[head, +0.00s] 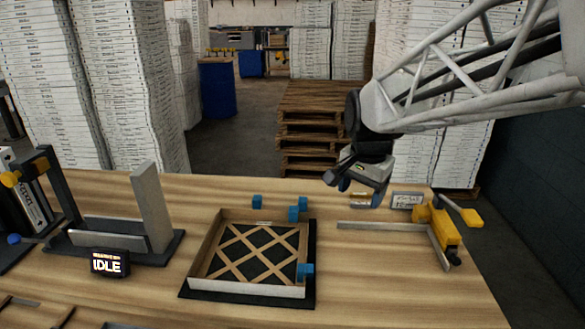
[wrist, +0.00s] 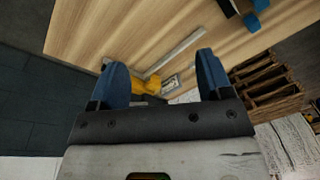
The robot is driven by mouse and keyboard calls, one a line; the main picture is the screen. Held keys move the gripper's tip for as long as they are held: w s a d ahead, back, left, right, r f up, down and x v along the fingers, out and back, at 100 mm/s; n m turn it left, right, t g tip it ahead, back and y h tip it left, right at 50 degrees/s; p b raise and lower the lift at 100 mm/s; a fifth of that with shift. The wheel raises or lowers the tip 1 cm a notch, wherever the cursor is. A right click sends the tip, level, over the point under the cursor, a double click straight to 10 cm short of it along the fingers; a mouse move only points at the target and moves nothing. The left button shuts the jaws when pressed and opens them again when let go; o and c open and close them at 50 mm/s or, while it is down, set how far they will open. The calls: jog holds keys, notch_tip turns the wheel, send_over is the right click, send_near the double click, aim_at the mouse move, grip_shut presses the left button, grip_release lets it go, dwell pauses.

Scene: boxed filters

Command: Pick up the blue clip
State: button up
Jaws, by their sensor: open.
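Several blue clips show in the head view. One blue clip (head: 257,201) stands at the back of the wooden filter frame (head: 247,288). Two sit close together near its back right corner, one blue clip (head: 303,202) just behind another (head: 293,213). A further blue clip (head: 306,271) is at the frame's right front. My gripper (head: 360,194) is open, with nothing between its blue fingers, above the table to the right of the frame. In the wrist view the empty fingers (wrist: 162,75) are wide apart, and a blue clip (wrist: 252,20) shows at the top right.
A metal bar (head: 382,226) and a yellow clamp tool (head: 438,229) lie on the right of the table. A dark fixture (head: 120,246) and a small IDLE display (head: 109,264) stand at left. Pallets (head: 318,115) and stacked boxes are behind. The front right tabletop is clear.

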jog(key=w+a+f+m, duration=0.25)
jog(key=w+a, duration=0.45)
jog(key=w, duration=0.4)
jog(key=m+g, duration=0.2)
jog(key=m, duration=0.6)
send_over(257, 198)
jog(key=f, duration=1.3)
jog(key=shift+s+d+f, duration=0.3)
jog(key=shift+d+f, duration=0.05)
jog(key=shift+f, duration=0.05)
jog(key=shift+w+a+f, duration=0.2)
jog(key=shift+a+f, duration=0.15)
jog(key=shift+a, duration=0.05)
jog(key=shift+f, duration=1.25)
jog(key=shift+f, duration=0.1)
